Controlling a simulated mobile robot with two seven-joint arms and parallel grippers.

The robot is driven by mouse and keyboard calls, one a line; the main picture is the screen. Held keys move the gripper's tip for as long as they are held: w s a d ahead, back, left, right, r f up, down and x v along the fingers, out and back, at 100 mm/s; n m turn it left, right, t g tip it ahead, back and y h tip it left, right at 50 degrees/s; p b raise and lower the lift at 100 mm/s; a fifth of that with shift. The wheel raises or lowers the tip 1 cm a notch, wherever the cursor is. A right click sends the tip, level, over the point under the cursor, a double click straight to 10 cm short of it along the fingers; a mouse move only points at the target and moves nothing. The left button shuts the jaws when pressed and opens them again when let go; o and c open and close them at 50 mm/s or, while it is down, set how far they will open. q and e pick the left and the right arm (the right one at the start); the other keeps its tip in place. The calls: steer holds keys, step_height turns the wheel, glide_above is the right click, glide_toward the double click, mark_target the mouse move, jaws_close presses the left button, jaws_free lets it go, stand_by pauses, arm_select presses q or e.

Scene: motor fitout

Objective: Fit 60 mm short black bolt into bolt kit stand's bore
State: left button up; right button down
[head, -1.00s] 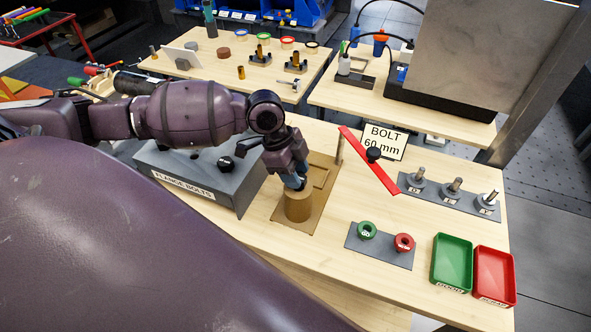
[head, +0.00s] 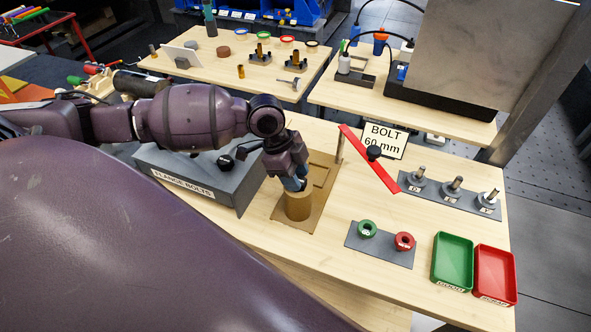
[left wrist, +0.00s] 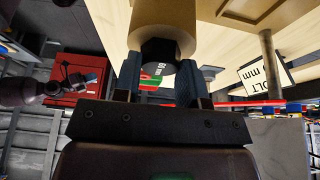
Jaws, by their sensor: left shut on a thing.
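My left gripper (head: 296,184) points down over the tan cylinder of the bolt kit stand (head: 298,208), which rises from a flat tan base. It is shut on the 60 mm short black bolt. In the left wrist view the bolt's black hex head (left wrist: 160,52), marked 60, sits between the two fingers (left wrist: 157,80), at the end face of the stand's cylinder (left wrist: 165,22). The shank is hidden, and I cannot tell how deep it sits. My right gripper (left wrist: 78,80) appears small at the left of the wrist view; its jaws are unclear.
The grey flange bolts box (head: 190,180) stands left of the stand. A red bar with a black knob (head: 372,165) and a 60 mm bolt sign (head: 385,138) are behind right. A ring-gauge plate (head: 380,250), a plate of posts (head: 440,195), green (head: 452,262) and red trays (head: 495,275) lie right.

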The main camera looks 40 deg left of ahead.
arm_select(q)
steer(key=o, duration=1.1)
steer(key=shift+o, duration=0.2)
steer(key=v, duration=1.1)
steer(key=shift+f, duration=0.1)
